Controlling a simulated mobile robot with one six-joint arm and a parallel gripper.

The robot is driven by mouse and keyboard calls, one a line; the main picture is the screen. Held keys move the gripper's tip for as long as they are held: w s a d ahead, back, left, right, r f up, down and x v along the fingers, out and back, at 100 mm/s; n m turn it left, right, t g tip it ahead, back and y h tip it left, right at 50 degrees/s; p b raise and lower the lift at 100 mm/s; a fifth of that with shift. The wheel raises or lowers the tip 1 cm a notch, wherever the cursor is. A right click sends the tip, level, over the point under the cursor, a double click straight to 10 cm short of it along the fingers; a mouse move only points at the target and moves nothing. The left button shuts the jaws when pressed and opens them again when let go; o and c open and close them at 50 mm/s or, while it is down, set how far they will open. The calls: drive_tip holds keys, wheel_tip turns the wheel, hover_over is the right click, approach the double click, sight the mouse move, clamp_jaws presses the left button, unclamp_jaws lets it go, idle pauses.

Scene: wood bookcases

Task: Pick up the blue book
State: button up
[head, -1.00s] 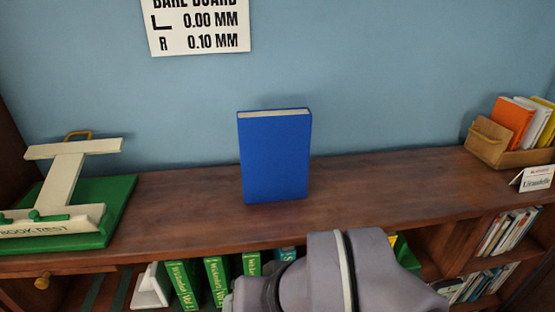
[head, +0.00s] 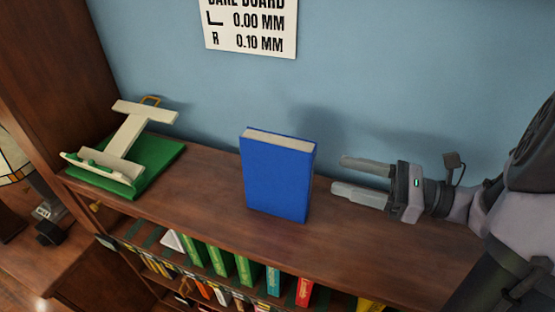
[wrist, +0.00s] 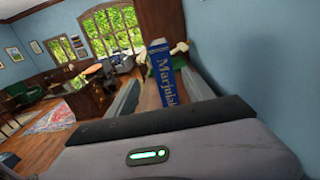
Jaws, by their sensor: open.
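The blue book (head: 278,176) stands upright on the wooden bookcase top, near its middle, with its pale page edge upward. In the wrist view the blue book (wrist: 160,75) shows its lettered spine, between my two fingers and beyond them. In the wrist view my gripper (wrist: 160,95) is also open.
A cream book rest (head: 125,150) on a green base (head: 150,170) stands on the left of the bookcase top (head: 215,185). Several books (head: 220,258) fill the shelf below. A blue wall with a sign (head: 250,25) is close behind. The top's front edge is clear.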

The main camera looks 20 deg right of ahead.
approach(277, 156)
drive_tip(key=w+a, duration=0.1)
drive_tip(key=w+a+f, duration=0.2)
drive_tip(key=w, duration=0.1)
drive_tip(key=shift+w+a+b, duration=0.1)
drive_tip(key=shift+a+b, duration=0.25)
drive_tip(key=shift+a, duration=0.05)
drive_tip(key=x, duration=0.5)
drive_tip(key=shift+w+d+r, duration=0.1)
drive_tip(key=shift+w+d, duration=0.05)
drive_tip(key=shift+w, duration=0.25)
drive_tip(key=shift+s+d, duration=0.1)
drive_tip(key=shift+c, duration=1.1)
clamp_jaws()
